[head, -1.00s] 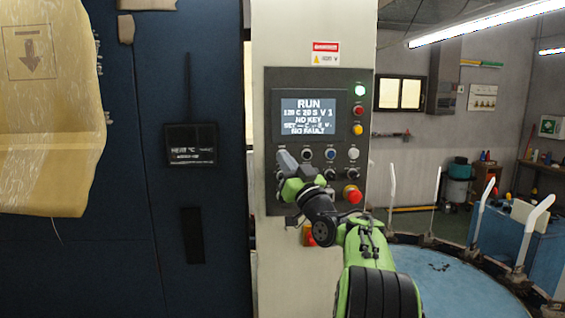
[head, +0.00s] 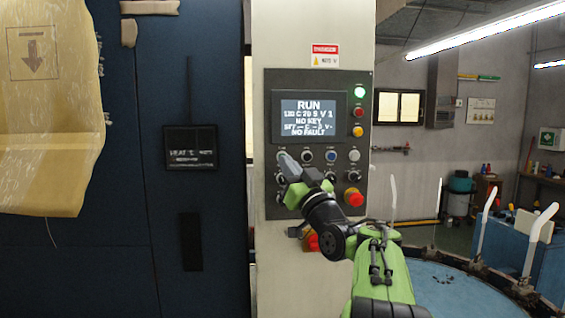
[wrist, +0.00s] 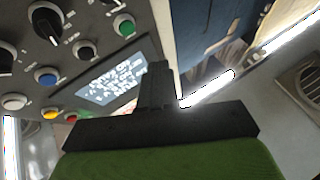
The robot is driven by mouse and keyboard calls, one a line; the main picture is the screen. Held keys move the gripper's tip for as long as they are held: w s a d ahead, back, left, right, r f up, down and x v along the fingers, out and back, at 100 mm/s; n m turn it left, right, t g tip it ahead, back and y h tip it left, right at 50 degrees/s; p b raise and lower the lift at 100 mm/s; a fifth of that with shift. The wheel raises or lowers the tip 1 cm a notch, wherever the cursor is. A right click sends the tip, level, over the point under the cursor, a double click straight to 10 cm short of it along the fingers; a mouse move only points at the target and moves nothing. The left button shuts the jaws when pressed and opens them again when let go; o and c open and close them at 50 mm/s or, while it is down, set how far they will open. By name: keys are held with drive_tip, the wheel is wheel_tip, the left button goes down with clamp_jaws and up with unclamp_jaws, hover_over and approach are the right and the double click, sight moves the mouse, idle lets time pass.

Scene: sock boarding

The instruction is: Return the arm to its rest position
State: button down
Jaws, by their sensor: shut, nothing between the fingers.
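My green and black arm reaches up from the lower right in the head view. My gripper (head: 287,163) is in front of the lower left of the control panel (head: 360,95), over its rows of buttons and knobs. In the wrist view my gripper (wrist: 157,70) shows as dark fingers closed together with nothing between them. The panel fills the upper left of the wrist view, tilted, with the screen (wrist: 110,85) beside the fingers. I cannot tell from the head view how far the fingertips are from the panel.
The screen (head: 308,118) reads RUN and NO FAULT. A red emergency button (head: 354,199) is right of my wrist. A round blue table (head: 450,285) with upright white boards (head: 484,222) stands at the lower right. Dark cabinet doors (head: 120,150) and a yellowish sheet (head: 45,110) are left.

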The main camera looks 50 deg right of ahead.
idle(0.6)
drive_tip(key=w+a+f+n+g+y, duration=0.1)
drive_tip(key=a+f+g+y, duration=0.15)
drive_tip(key=a+f, duration=0.45)
drive_tip(key=a+f+n+g+y, duration=0.1)
drive_tip(key=a+f+g, duration=0.15)
drive_tip(key=a, duration=0.75)
drive_tip(key=w+a+f+n+g+y, duration=0.1)
drive_tip(key=a+f+g+y, duration=0.15)
drive_tip(key=a+f, duration=0.45)
drive_tip(key=s+a+f+g, duration=0.5)
drive_tip(key=s+f, duration=0.3)
drive_tip(key=s, duration=0.4)
drive_tip(key=s+a+f+g, duration=0.4)
drive_tip(key=s+f, duration=0.3)
drive_tip(key=s, duration=0.5)
drive_tip(key=shift+a+f+n+g+y, duration=0.3)
drive_tip(key=shift+a+f+g, duration=0.1)
drive_tip(key=shift+a, duration=0.25)
